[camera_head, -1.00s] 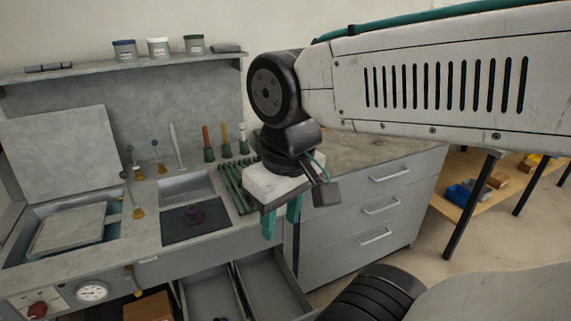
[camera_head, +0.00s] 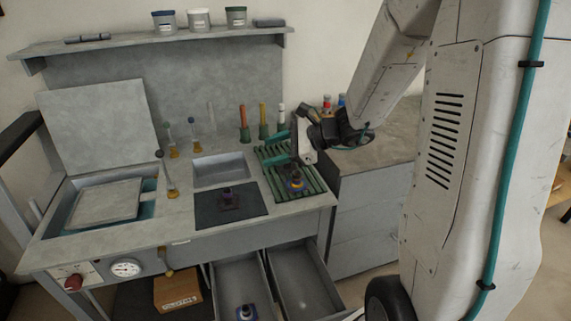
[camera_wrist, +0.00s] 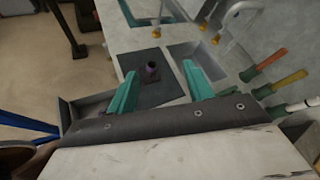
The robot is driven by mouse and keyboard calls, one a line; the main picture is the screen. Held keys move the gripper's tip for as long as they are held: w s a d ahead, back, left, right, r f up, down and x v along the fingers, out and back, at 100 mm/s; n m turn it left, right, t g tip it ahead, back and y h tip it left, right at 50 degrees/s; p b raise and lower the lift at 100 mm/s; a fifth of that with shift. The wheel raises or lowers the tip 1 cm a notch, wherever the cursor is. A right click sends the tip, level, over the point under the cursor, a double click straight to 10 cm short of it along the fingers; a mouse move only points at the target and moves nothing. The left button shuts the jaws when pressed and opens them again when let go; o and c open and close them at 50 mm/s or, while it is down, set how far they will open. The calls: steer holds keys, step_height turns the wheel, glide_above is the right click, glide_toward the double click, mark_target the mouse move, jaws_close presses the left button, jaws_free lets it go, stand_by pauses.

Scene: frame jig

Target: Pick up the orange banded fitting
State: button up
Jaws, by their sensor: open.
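A small fitting (camera_head: 295,183) with a dark top and blue and orange colouring stands on the green slatted rack at the right of the bench. Its band is too small to read surely. A purplish dark fitting (camera_head: 228,197) stands on the black mat; it also shows in the wrist view (camera_wrist: 152,69). A blue-based fitting (camera_head: 246,313) sits in the left open drawer. My gripper (camera_head: 279,147) is open and empty above the back of the rack, apart from the fittings. Its teal fingers show in the wrist view (camera_wrist: 161,88).
The green rack (camera_head: 275,156) has upright coloured-handled tools (camera_head: 263,122) behind it. A grey recessed basin (camera_head: 221,170) lies behind the black mat (camera_head: 250,204). Thin stemmed tools stand to its left. Two drawers (camera_head: 304,280) hang open below. A shelf (camera_head: 150,45) with jars runs above.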

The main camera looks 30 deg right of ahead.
mark_target(292, 169)
steer(key=w+d+f+m+t+h, duration=0.1)
steer(key=d+f+m, duration=0.1)
steer(key=w+d+f+m+t+h, duration=0.1)
steer(key=d+f+m, duration=0.1)
steer(key=d, duration=0.1)
steer(key=w+d+f+m+t, duration=0.1)
steer(key=w+d+f+m, duration=0.1)
steer(key=d, duration=0.1)
steer(key=shift+w+d+f+m+h, duration=0.1)
steer(key=shift+d+f+m+h, duration=0.05)
steer(key=shift+d+m+h, duration=0.2)
steer(key=d+f+m+h, duration=0.1)
steer(key=d, duration=0.1)
steer(key=d+f+m+t, duration=0.1)
steer(key=d+f+m, duration=0.1)
steer(key=w+d+f+m+h, duration=0.1)
steer(key=shift+d+f+h, duration=0.35)
steer(key=shift+d+f, duration=0.05)
steer(key=x, duration=0.2)
steer(key=shift+w+d+f+m, duration=0.1)
steer(key=shift+w+f+m, duration=0.05)
steer(key=shift+w+m, duration=0.15)
steer(key=x, duration=0.5)
steer(key=shift+w+r, duration=0.2)
steer(key=shift+w, duration=0.05)
steer(key=shift+c, duration=0.3)
jaws_close()
